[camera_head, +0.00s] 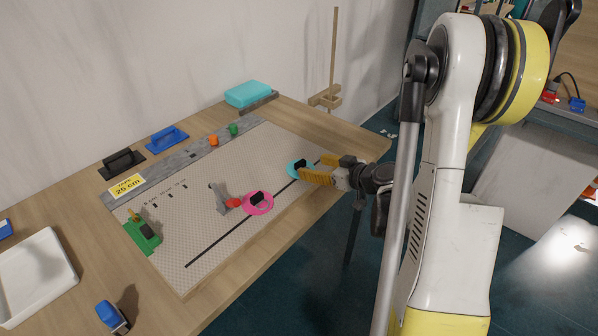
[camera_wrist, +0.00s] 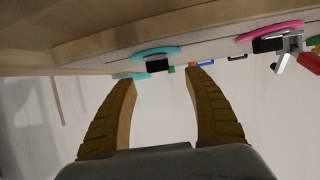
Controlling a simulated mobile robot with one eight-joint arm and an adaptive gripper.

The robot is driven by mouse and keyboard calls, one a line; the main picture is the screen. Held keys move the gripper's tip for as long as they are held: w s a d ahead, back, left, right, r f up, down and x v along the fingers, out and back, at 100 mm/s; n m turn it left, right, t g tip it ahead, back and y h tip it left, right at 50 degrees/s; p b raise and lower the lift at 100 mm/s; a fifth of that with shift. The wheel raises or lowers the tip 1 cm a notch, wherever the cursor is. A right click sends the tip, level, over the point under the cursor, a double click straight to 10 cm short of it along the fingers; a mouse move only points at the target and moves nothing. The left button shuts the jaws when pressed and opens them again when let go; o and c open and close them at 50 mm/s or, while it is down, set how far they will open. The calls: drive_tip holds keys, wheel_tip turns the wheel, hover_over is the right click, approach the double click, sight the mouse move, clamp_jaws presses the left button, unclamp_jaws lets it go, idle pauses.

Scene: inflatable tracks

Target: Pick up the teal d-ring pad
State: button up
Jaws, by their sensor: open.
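The teal d-ring pad (camera_head: 294,172) is a flat teal disc with a black piece on it. It lies on the pale mat near the table's right front edge. It also shows in the wrist view (camera_wrist: 150,51), at the top middle, beyond the fingertips. My gripper (camera_head: 308,176) has yellow fingers and is beside the pad on its right, partly overlapping it in the head view. In the wrist view my gripper (camera_wrist: 160,76) is open, with nothing between the fingers. Whether a finger touches the pad cannot be told.
A pink pad (camera_head: 260,210) with a black piece lies left of the teal one, next to a grey and red tool (camera_head: 220,199). A green block (camera_head: 142,238), a white tray (camera_head: 40,278) and a teal block (camera_head: 247,93) are farther off. Mat between them is mostly clear.

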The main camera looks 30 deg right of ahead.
sight(302, 163)
drive_tip(key=b+x, duration=0.2)
drive_tip(key=x, duration=0.5)
drive_tip(key=shift+d+b, duration=0.1)
drive_tip(key=shift+b, duration=0.2)
drive_tip(key=shift+c, duration=0.5)
drive_tip(key=c, duration=1.2)
